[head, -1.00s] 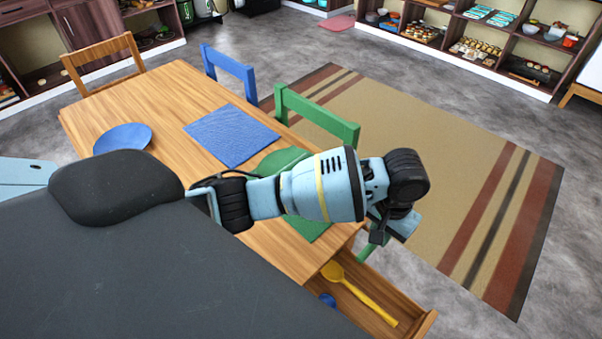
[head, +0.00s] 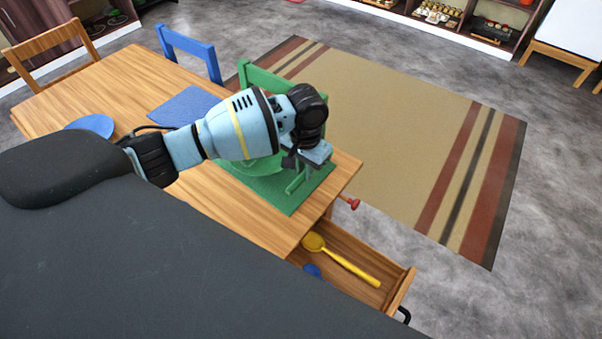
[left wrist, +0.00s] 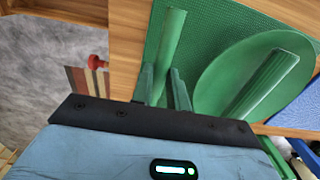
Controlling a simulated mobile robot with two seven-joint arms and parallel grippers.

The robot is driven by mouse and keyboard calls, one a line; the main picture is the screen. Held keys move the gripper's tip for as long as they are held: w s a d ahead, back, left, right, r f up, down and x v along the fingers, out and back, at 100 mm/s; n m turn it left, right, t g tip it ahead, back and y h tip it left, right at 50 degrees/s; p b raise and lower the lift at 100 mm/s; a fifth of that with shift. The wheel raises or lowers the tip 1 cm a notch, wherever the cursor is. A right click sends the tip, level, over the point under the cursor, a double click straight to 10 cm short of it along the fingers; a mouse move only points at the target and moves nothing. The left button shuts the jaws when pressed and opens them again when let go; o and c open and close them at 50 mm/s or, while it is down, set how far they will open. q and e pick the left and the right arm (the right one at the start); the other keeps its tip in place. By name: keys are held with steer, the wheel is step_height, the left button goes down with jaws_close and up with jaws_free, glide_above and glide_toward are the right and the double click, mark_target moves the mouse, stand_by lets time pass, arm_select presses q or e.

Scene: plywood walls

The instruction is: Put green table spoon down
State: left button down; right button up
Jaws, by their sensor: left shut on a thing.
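My left gripper (head: 298,164) is over the green placemat near the table's front right corner. It is shut on the green table spoon, whose green handle (left wrist: 170,45) rises between the fingers in the left wrist view. The spoon's bowl is not clear to me. The green placemat (head: 285,202) shows below the gripper; it also shows in the left wrist view (left wrist: 215,28). A green plate (left wrist: 222,82) lies on the mat beside the held spoon, with a green bar-like thing (left wrist: 265,85) across it. I cannot tell whether the spoon touches the mat. My right gripper is not in view.
An open drawer (head: 385,292) under the table holds a yellow spoon (head: 345,262) and a blue thing (head: 312,270). A green chair (head: 275,78) and a blue chair (head: 190,48) stand at the far side. A blue placemat (head: 183,105) lies further left.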

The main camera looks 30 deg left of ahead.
mark_target(301, 174)
arm_select(q)
steer(key=shift+a, duration=0.2)
steer(key=f, duration=0.1)
steer(key=a+f, duration=0.1)
steer(key=f, duration=0.1)
steer(key=shift+w+f, duration=0.1)
steer(key=shift+f, duration=0.2)
steer(key=shift+d, duration=0.1)
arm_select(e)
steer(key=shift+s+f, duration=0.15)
arm_select(q)
steer(key=shift+f, duration=0.15)
steer(key=c, duration=1.4)
jaws_free()
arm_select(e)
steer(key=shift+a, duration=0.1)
arm_select(q)
steer(key=shift+o, duration=0.2)
